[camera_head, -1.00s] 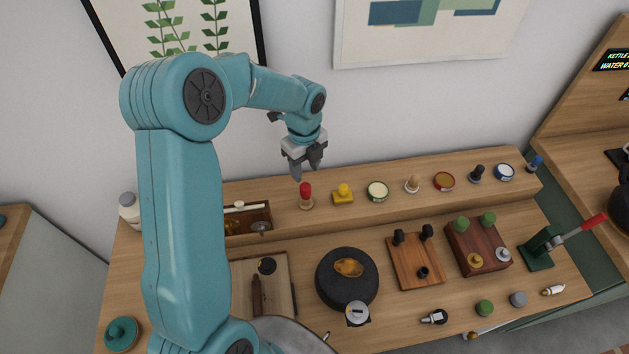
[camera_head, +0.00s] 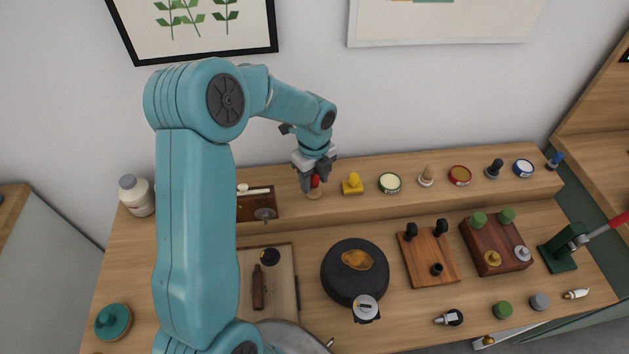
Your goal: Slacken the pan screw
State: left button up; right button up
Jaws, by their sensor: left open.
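My left gripper (camera_head: 312,187) is open, pointing down at the raised back shelf. Its fingers are around or just in front of a small red-topped piece (camera_head: 316,181) with a pale wooden base. The fingers hide part of it, and I cannot tell whether they touch it. No part is plainly marked as the pan screw. Knobbed fixtures stand on the lower bench: a wooden board with black knobs (camera_head: 419,261), a dark red block with green and metal knobs (camera_head: 508,254), and a round black body (camera_head: 338,283) with a pale knob (camera_head: 366,307) at its front. My right gripper is not in view.
A yellow piece (camera_head: 352,185), a green-rimmed tin (camera_head: 389,183) and several small knobs and tins line the shelf rightward. A white bottle (camera_head: 136,196) stands left. A green press (camera_head: 559,253) with a red handle is at right. My arm hides part of the bench.

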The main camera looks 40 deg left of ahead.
pick_arm(q)
jog(key=shift+s+d+r, duration=0.2)
jog(key=shift+s+r, duration=0.2)
jog(key=shift+r, duration=0.05)
jog(key=shift+s, duration=0.1)
jog(key=shift+c, duration=1.2)
jog(key=shift+w+a+f, duration=0.2)
jog(key=shift+w+f, duration=0.05)
jog(key=shift+w, duration=0.1)
jog(key=c, duration=0.5)
grip_shut()
jog(key=shift+d, duration=0.1)
jog(key=shift+w+r+p, duration=0.15)
jog(key=shift+r+p, duration=0.45)
jog(key=shift+r, duration=0.05)
jog(key=shift+r+p, duration=0.6)
jog(key=shift+r, duration=0.2)
jog(key=shift+r+p, duration=0.55)
jog(key=shift+r, duration=0.1)
jog(key=shift+r+p, duration=0.35)
jog(key=shift+r, duration=0.2)
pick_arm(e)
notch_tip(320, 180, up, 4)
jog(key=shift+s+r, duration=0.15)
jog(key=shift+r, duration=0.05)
pick_arm(q)
jog(key=shift+f, duration=0.1)
